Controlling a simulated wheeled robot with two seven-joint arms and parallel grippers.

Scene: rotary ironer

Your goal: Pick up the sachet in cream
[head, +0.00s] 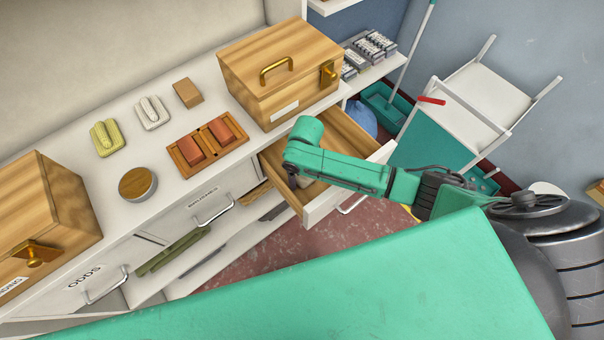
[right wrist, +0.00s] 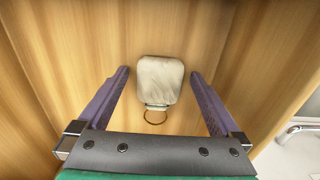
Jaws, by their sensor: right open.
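The cream sachet (right wrist: 160,80) lies on the wooden floor of an open drawer, with a ring (right wrist: 155,117) at its near end. My right gripper (right wrist: 160,80) is open in the right wrist view, with one purple finger on each side of the sachet and a gap on both sides. In the head view my right arm reaches down into the open drawer (head: 322,212), and it hides the gripper and most of the drawer's inside. The sachet cannot be made out there. My left gripper is not in view.
The drawer's wooden walls are close around my right gripper. A wooden box (head: 262,95) with a brass handle stands on the counter above.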

